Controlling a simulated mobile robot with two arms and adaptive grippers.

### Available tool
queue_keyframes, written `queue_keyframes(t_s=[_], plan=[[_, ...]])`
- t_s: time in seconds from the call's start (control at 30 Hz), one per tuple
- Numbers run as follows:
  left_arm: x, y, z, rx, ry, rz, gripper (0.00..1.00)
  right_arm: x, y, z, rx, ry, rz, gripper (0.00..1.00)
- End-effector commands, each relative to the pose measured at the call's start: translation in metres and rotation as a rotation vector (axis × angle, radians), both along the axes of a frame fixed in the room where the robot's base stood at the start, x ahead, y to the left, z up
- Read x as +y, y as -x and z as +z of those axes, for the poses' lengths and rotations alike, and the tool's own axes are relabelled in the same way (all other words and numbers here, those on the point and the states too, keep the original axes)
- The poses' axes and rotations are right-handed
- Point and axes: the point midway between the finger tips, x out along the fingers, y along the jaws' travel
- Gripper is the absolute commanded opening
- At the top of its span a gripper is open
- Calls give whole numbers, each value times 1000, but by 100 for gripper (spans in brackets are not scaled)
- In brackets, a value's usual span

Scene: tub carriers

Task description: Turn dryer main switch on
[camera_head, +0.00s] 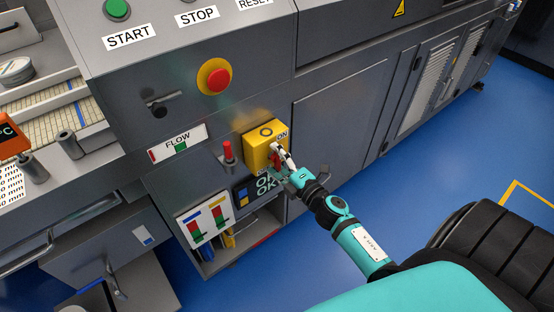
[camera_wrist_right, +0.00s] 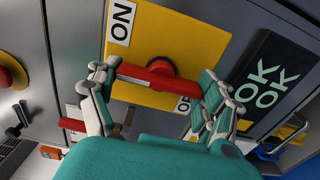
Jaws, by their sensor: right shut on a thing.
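The dryer main switch is a yellow box (camera_head: 258,139) on the grey machine front, with an ON label at its upper right in the head view. In the right wrist view its yellow plate (camera_wrist_right: 178,32) carries a red rotary handle (camera_wrist_right: 160,82). The ON label (camera_wrist_right: 122,21) is at upper left and a partly hidden OFF label (camera_wrist_right: 184,104) is below the handle. My right gripper (camera_head: 282,160) is at the box's front. In the wrist view its fingers (camera_wrist_right: 160,84) close on both ends of the handle. My left gripper is not in view.
A red emergency button on a yellow ring (camera_head: 214,77) sits above. A red-tipped lever (camera_head: 227,152) stands left of the switch, near a FLOW gauge (camera_head: 178,143). An OK display (camera_wrist_right: 272,80) is beside the plate. Blue floor (camera_head: 430,130) is open to the right.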

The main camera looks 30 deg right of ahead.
Motion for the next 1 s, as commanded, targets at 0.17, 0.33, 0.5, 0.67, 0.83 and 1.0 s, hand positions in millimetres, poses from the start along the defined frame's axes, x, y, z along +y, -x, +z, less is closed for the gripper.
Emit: queue_keyframes(t_s=[0.17,0.33,0.5,0.67,0.83,1.0], plan=[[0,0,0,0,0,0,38,0,0,-1,3,4,1,98],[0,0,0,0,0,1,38,0,0,-1,1,3,1,100],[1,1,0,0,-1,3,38,0,3,-1,1,1,0,100],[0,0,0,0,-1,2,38,-2,24,-2,5,-2,-1,100],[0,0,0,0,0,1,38,-4,61,-3,6,-2,-1,100],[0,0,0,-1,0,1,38,-7,95,-2,5,0,-2,100]])
